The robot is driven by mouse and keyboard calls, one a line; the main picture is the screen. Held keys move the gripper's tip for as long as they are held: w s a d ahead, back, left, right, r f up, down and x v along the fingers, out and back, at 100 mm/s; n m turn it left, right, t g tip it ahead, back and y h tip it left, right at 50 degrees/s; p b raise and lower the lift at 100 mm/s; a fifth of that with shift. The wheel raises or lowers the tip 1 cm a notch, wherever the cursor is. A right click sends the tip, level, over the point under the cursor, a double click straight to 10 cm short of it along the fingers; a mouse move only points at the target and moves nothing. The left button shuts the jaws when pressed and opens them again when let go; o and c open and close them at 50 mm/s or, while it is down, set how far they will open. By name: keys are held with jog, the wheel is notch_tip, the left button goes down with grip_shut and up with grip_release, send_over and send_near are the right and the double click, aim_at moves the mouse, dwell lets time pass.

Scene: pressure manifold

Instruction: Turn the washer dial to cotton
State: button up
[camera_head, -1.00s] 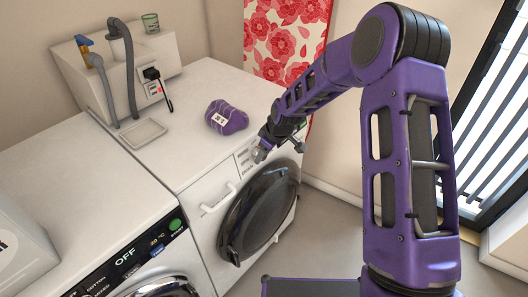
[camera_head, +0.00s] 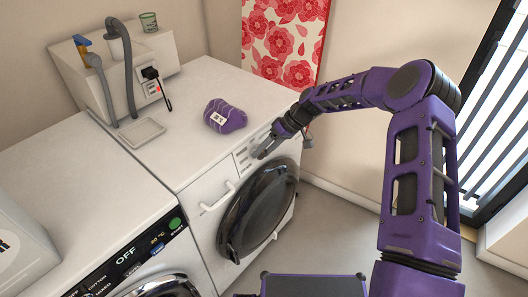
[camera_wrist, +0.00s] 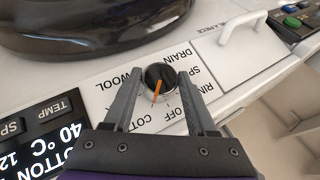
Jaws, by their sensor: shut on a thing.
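The washer (camera_head: 206,182) is the white machine on the right in the head view, with a dark round door. My gripper (camera_head: 262,154) is at its front panel, above the door, and hides the dial there. In the wrist view the dial (camera_wrist: 167,73) is a round dark knob with an orange pointer. My gripper (camera_wrist: 160,78) is shut on it, one finger on each side. The pointer aims down and slightly left in the picture, between the COTTON label (camera_wrist: 141,113) and the OFF label (camera_wrist: 170,113). WOOL, DRAIN and RINSE labels also surround the dial.
A second white machine with a lit display (camera_head: 125,258) stands at left. A display (camera_wrist: 45,135) also shows beside the dial. A white handle (camera_wrist: 252,42) juts out beyond the labels.

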dwell(0.4)
jog(key=o, duration=1.4)
jog(key=shift+c, duration=0.2)
jog(key=p+v, duration=0.1)
jog(key=v, duration=1.6)
jog(key=shift+w+d, duration=0.15)
jog(key=shift+d, duration=0.1)
